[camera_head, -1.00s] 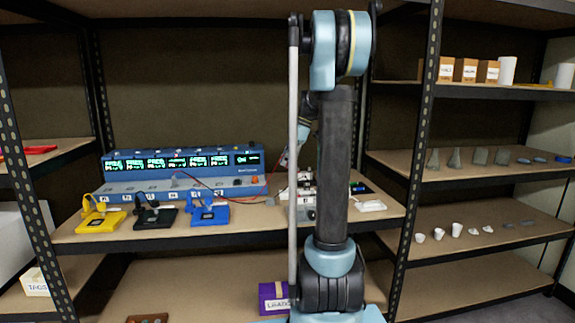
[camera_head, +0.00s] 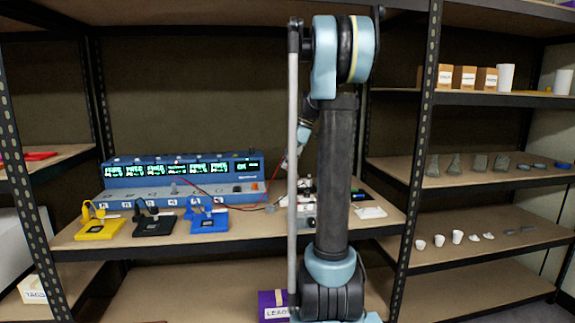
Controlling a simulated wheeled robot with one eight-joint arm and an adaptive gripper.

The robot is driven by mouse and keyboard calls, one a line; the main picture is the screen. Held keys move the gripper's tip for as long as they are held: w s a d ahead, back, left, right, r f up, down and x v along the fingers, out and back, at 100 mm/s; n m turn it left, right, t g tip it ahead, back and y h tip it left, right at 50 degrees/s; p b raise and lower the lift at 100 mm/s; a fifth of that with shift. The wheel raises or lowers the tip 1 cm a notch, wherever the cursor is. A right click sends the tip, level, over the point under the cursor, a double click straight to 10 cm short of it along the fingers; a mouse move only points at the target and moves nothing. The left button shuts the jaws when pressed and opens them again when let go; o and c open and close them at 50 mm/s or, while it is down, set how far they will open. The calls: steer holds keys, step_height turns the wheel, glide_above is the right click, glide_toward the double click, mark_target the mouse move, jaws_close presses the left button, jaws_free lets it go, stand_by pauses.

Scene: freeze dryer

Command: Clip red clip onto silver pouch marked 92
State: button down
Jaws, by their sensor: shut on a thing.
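My gripper (camera_head: 287,163) is small and partly hidden behind my own arm, left of the grey pole. It is shut on what looks like the red clip, of which only a reddish trace shows at its tip. A red lead runs from the blue instrument (camera_head: 180,190) toward this spot, over the middle shelf. A pale, flat item (camera_head: 370,212) lies on that shelf, right of my arm. I cannot tell whether it is the silver pouch, and no 92 can be read anywhere.
Yellow (camera_head: 97,229), black (camera_head: 152,227) and blue (camera_head: 208,224) stands line the shelf's front edge at left. A small instrument stands partly behind my arm. A purple box (camera_head: 271,306) sits on the shelf below. Dark uprights flank the bay.

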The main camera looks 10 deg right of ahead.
steer(key=shift+s+d, duration=0.2)
steer(key=shift+s, duration=2.5)
steer(key=s, duration=0.6)
steer(key=shift+s+d, duration=0.25)
steer(key=shift+s, duration=0.15)
steer(key=shift+f, duration=0.1)
steer(key=shift+f, duration=3)
steer(key=shift+f, duration=1.05)
steer(key=c, duration=1.5)
jaws_free()
